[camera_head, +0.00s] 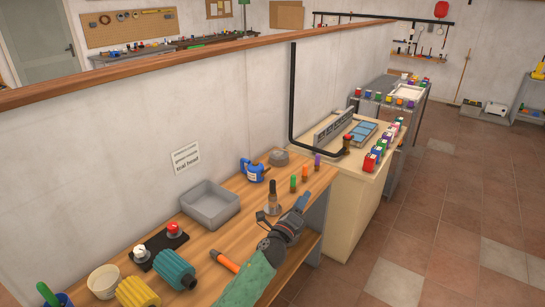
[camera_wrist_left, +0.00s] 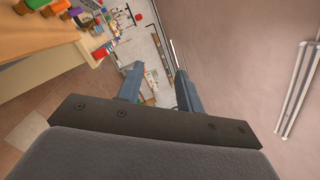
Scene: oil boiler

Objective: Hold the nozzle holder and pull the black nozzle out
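On the wooden workbench (camera_head: 235,240) in the head view, a black upright piece (camera_head: 272,188), apparently the nozzle, stands in a small grey-brown base (camera_head: 273,208), apparently its holder. My left gripper (camera_head: 303,203) is just to the right of them, above the bench's front edge, and apart from them as far as I can tell. In the left wrist view, the two blue-grey fingers of my left gripper (camera_wrist_left: 158,75) stand apart with nothing between them. Neither nozzle nor holder can be made out there. My right gripper is not in view.
Small coloured-handled tools (camera_head: 305,172) stand behind the gripper. A blue oil can (camera_head: 252,170), a grey tray (camera_head: 210,204) and an orange-handled tool (camera_head: 224,261) are on the bench. A low wall (camera_head: 130,150) runs behind it. Tiled floor (camera_head: 470,200) is open to the right.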

